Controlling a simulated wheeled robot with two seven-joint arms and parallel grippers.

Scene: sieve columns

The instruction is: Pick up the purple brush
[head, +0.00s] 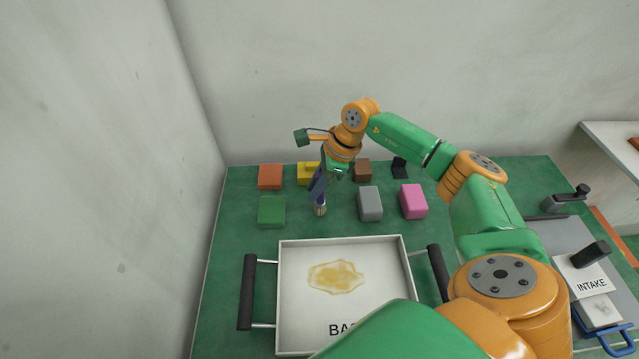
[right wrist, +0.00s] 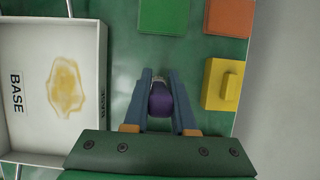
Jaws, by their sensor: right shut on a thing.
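The purple brush (head: 320,207) is upright in the head view, between the green block and the grey block, with its pale bristle end pointing down. My right gripper (head: 319,182) comes down from above and is shut on its purple handle. In the right wrist view the purple handle (right wrist: 161,100) sits between the two blue-grey fingers of the gripper (right wrist: 161,92). I cannot tell whether the bristles touch the green table. My left gripper is not in view.
A white tray (head: 284,300) marked BASE, with a yellowish stain and side handles, lies in front of the brush. Around the brush stand green (head: 271,212), orange (head: 270,176), yellow (head: 304,176), brown (head: 363,170), grey (head: 370,204) and pink (head: 413,201) blocks. A wall rises at left.

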